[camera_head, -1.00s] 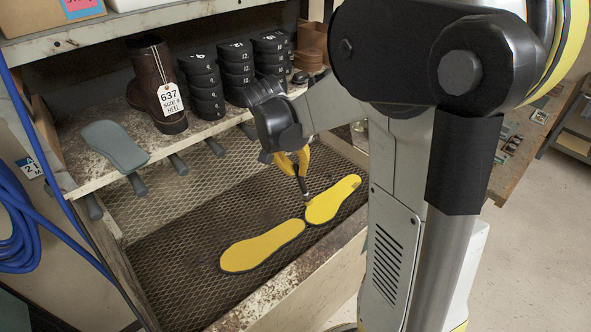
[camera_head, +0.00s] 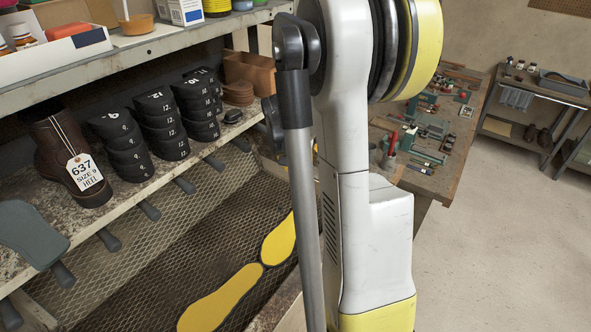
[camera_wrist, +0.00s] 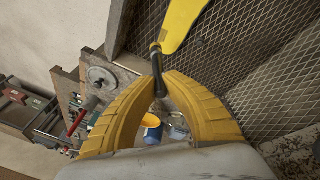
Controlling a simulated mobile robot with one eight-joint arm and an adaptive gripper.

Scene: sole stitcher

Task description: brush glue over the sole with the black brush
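The yellow-topped sole with dark edges lies on the mesh shelf in the head view, as a larger piece (camera_head: 220,300) and a smaller piece (camera_head: 279,240) end to end. Part of a yellow sole piece (camera_wrist: 183,22) shows at the top of the wrist view. My gripper (camera_wrist: 161,84) has its yellow fingers closed around the black brush (camera_wrist: 156,58). The brush end appears close to the sole edge; I cannot tell whether they touch. In the head view my arm hides nearly all of the gripper and the brush.
A blue container with yellow inside (camera_wrist: 151,130) shows beyond the fingers. Black numbered heel blocks (camera_head: 160,125) and a tagged brown boot (camera_head: 62,160) stand on the shelf above the mesh. A tool-covered workbench (camera_head: 440,170) stands at right, with open floor (camera_head: 480,270) in front.

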